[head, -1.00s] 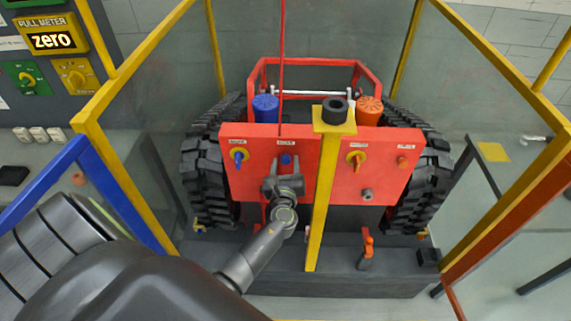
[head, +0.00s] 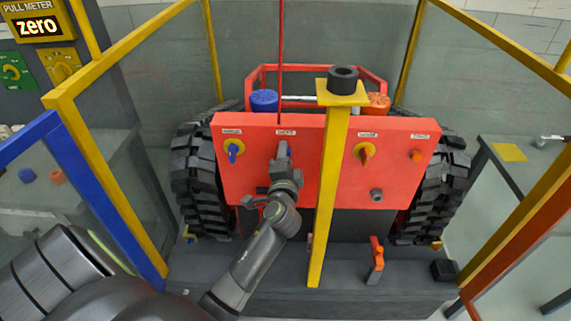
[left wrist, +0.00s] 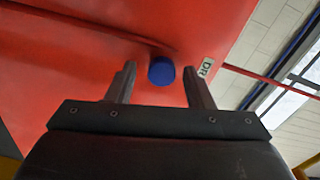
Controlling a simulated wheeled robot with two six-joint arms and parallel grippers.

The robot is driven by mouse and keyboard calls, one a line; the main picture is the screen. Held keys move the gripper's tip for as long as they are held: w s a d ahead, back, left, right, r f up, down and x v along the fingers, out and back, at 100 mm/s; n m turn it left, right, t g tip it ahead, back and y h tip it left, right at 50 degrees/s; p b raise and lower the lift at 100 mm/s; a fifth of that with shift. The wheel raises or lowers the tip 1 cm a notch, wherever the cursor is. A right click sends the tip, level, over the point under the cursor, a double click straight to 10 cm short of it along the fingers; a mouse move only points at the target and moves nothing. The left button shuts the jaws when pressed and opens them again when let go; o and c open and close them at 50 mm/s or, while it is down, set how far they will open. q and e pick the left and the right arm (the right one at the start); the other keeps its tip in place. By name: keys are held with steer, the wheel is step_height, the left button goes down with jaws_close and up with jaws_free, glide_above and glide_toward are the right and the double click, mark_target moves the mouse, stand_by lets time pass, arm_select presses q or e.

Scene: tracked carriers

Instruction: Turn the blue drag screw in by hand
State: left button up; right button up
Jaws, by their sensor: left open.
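My left gripper (left wrist: 159,72) is open and points at the panel. In the left wrist view the screw appears between the two fingertips, with a gap on each side; I cannot tell whether the tips reach past its head. In the head view my left gripper (head: 283,151) covers the place below the middle label, and the screw is hidden behind it. My right gripper is not in view.
A yellow post (head: 328,200) with a black cap stands close right of my left gripper. A blue lever (head: 234,150) and an orange lever (head: 366,152) sit on the panel. A thin red rod (head: 281,60) rises above. Black tracks flank the carrier; yellow rails (head: 118,150) frame it.

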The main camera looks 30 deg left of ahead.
arm_select(q)
steer(key=n+b, duration=0.6)
steer(key=n, duration=0.3)
steer(key=shift+r+n+b, duration=0.1)
steer(key=shift+n+b, duration=0.2)
steer(key=shift+c, duration=0.5)
